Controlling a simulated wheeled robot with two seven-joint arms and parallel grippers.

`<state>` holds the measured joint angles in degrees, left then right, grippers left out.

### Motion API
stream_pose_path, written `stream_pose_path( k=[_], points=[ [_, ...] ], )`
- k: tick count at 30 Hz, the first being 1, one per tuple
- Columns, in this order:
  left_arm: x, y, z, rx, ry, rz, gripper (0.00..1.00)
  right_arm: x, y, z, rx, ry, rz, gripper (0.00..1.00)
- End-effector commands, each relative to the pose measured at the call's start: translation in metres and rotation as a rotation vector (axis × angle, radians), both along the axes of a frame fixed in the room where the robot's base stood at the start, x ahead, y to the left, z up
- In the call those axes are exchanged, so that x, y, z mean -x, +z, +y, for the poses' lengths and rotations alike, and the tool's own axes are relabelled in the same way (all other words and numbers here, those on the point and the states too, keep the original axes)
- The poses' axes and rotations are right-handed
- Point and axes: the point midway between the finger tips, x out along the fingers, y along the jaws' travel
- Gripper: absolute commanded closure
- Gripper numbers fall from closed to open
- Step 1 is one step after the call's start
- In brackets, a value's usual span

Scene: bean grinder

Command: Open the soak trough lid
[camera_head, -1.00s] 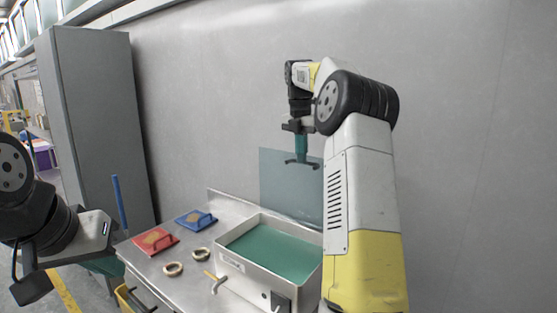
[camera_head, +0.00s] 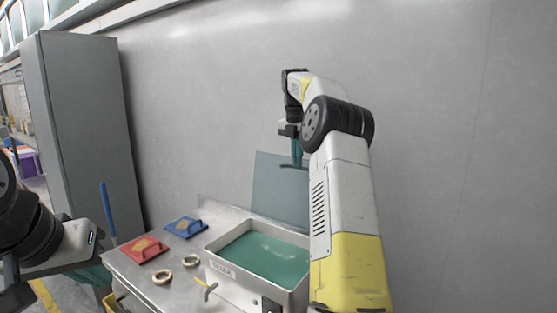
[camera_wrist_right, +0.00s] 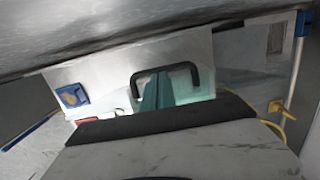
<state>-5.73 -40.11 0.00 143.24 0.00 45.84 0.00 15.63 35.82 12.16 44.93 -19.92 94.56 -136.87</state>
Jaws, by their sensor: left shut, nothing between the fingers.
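The soak trough (camera_head: 226,269) is a pale box with green liquid (camera_head: 265,253) inside, and its top is uncovered. Its translucent grey-blue lid (camera_head: 275,188) stands nearly upright at the trough's back edge, in front of the wall. The lid's dark handle (camera_head: 293,167) is near its upper edge; the right wrist view shows the black handle (camera_wrist_right: 165,73) closely. My right gripper (camera_head: 297,160) points down with its teal fingers at the handle; I cannot tell whether they grip it. My left gripper (camera_head: 98,277) is shut and empty at the bench's left, partly hidden.
On the metal bench (camera_head: 180,282) lie a red board (camera_head: 143,250), a blue board (camera_head: 186,227) and two rings (camera_head: 162,277). A tap (camera_head: 209,290) is on the trough's front. A grey cabinet (camera_head: 85,130) stands at left. My right arm hides the trough's right side.

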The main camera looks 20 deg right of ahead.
Motion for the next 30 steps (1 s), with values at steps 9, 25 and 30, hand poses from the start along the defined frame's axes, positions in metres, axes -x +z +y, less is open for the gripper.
stream_pose_path(
  k=[9,25,30],
  points=[
    [0.0,0.0,0.0,0.0,0.0,0.0,1.0,0.0,0.017,-0.002,0.003,-0.003,0.001,1.0],
    [0.0,0.0,0.0,0.0,0.0,0.0,1.0,0.019,0.039,0.009,0.002,0.001,0.001,1.0],
    [0.0,0.0,0.0,0.0,0.0,0.0,1.0,0.036,0.041,0.018,0.002,0.001,-0.001,1.0]
  ],
)
